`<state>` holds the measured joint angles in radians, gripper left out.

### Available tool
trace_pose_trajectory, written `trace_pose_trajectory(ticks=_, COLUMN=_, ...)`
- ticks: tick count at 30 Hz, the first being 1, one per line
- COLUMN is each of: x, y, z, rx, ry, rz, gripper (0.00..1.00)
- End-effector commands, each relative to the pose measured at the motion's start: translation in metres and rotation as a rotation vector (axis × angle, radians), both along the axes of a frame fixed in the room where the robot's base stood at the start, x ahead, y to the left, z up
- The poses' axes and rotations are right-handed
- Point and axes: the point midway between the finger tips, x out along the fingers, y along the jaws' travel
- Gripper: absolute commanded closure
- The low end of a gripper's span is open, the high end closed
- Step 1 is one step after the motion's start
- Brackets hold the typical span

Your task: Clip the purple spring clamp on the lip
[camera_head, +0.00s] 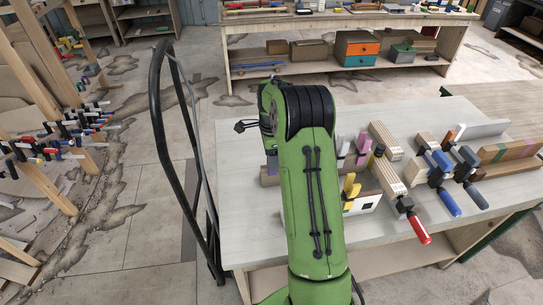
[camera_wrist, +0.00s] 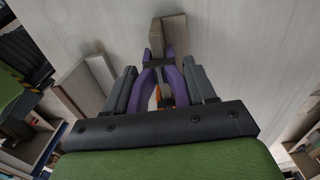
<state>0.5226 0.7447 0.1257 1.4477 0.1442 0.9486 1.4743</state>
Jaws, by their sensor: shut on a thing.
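In the wrist view, my gripper (camera_wrist: 162,82) is shut on the purple spring clamp (camera_wrist: 178,84), with a dark finger on either side of its purple handles. The clamp's far end points up the picture, at a narrow wooden piece (camera_wrist: 173,32) that may be the lip. The clamp overlaps the near end of this piece; I cannot tell whether its jaws are around it, touching it or short of it. A small orange bit shows between the handles. In the head view my green arm hides the gripper and the held clamp.
The pale worktable (camera_head: 240,215) holds a box (camera_head: 362,203) with a yellow clamp (camera_head: 350,186), pink clamps (camera_head: 363,145), a red-handled clamp (camera_head: 419,229) and blue-handled clamps (camera_head: 448,202) at the right. A black frame (camera_head: 157,110) stands left of the table. The tabletop's left side is clear.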

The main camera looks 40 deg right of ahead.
Motion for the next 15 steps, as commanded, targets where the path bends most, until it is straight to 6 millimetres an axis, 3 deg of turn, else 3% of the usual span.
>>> trace_pose_trajectory(ticks=15, x=0.0, y=0.0, z=-0.01, rx=0.0, ry=-0.001, rz=0.0, gripper=0.86)
